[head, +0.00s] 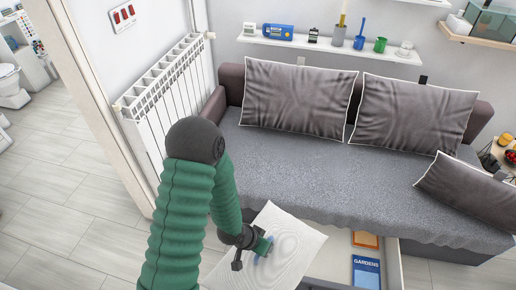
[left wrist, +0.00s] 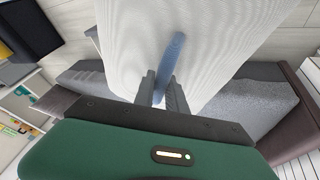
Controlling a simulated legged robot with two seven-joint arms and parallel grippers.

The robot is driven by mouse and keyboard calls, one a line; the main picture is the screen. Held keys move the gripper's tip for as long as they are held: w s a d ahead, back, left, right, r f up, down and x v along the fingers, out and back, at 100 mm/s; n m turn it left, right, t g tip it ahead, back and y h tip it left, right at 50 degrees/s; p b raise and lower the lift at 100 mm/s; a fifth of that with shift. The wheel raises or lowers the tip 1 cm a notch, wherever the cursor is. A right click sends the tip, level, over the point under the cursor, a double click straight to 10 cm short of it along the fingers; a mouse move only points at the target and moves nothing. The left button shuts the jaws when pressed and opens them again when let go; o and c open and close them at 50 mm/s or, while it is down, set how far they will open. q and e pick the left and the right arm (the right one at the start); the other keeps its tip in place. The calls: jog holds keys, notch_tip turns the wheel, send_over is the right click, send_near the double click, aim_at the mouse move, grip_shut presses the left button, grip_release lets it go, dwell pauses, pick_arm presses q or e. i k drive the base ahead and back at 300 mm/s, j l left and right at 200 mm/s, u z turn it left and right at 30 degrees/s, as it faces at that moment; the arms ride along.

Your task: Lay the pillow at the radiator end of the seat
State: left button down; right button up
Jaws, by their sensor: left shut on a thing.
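My left gripper (head: 257,245) is shut on a white pillow (head: 290,235) with faint wavy lines, in front of the seat's radiator end. In the left wrist view the fingers (left wrist: 160,88) close around a blue strip on the pillow (left wrist: 215,45). The pillow hangs tilted over the open drawer, and its lower part is cut off. The seat (head: 320,170) is a brown sofa with a grey cover; it also shows in the left wrist view (left wrist: 250,105). The white radiator (head: 170,85) stands by the wall at its left. The right gripper is out of view.
Two grey cushions (head: 298,97) (head: 414,112) lean on the backrest, and a third (head: 470,190) lies at the right. The seat's left part is bare. An open drawer (head: 335,255) holding books (head: 366,270) juts out below. A shelf (head: 325,44) hangs above.

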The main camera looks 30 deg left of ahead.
aim_at(247, 169)
jog(key=j+z, duration=0.25)
jog(key=j, duration=0.25)
jog(key=j+z, duration=0.2)
jog(key=j, duration=0.3)
jog(key=j+z, duration=0.25)
jog(key=j, duration=0.25)
jog(key=k+j+z, duration=0.25)
jog(key=j, duration=0.2)
jog(key=j+z, duration=0.2)
jog(key=j, duration=0.3)
jog(key=i+j+z, duration=0.15)
jog(key=j, duration=0.5)
jog(key=j+z, duration=0.2)
jog(key=j, duration=0.5)
